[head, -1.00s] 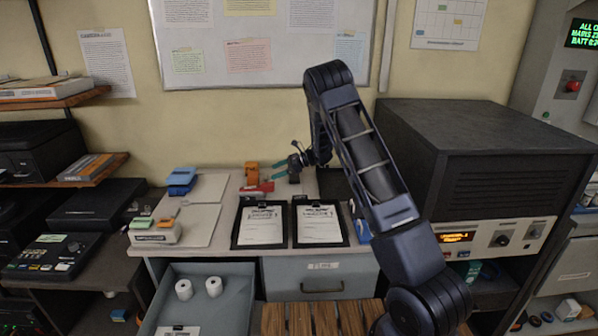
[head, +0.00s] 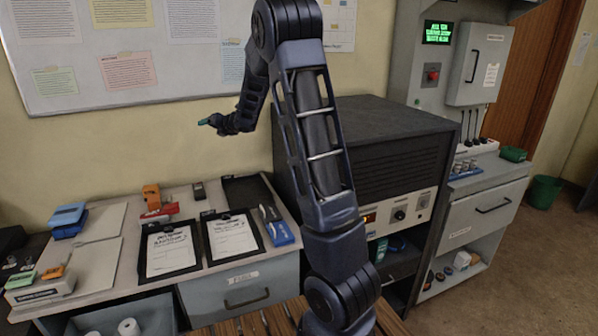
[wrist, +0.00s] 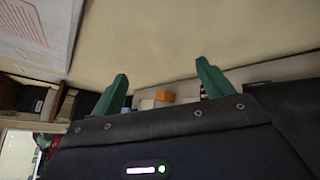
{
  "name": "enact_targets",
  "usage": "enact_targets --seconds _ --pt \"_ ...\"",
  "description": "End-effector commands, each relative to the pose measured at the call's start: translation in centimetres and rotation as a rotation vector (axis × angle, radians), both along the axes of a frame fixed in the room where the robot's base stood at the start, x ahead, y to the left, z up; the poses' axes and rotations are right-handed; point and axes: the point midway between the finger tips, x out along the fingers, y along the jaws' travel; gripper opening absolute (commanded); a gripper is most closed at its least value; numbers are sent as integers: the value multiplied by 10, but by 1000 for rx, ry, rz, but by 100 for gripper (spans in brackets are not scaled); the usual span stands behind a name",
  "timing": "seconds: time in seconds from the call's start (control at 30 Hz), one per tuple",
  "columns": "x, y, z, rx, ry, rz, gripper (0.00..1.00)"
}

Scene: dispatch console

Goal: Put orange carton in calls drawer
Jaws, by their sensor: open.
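My gripper (head: 205,122) is raised in front of the wall, above the back of the desk. In the wrist view its two green fingers (wrist: 160,84) are apart with nothing held between them. An orange object (head: 152,197), which may be the orange carton, stands at the back of the desk behind a red stapler-like item. In the wrist view an orange patch (wrist: 165,96) shows between the fingers, well beyond them. An open grey drawer (head: 165,312) at the lower left holds white rolls. A closed grey drawer (head: 238,294) is beside it. I cannot read which is the calls drawer.
Two clipboards (head: 232,238) lie on the desk front. A blue box (head: 283,234) is at their right, blue items (head: 68,219) at the left. A large dark cabinet (head: 385,140) stands right of the desk. Another closed drawer (head: 485,213) is farther right.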

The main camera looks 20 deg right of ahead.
Motion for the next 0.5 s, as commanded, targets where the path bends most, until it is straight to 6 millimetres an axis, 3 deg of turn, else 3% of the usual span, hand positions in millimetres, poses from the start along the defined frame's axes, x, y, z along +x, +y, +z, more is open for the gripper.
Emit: enact_targets --seconds 0.03,0.2,0.5 --pt "-8 -15 15 49 29 -74 80" --pt "-39 -61 46 236 148 -324 80" --pt "-120 -129 78 603 349 -739 80"
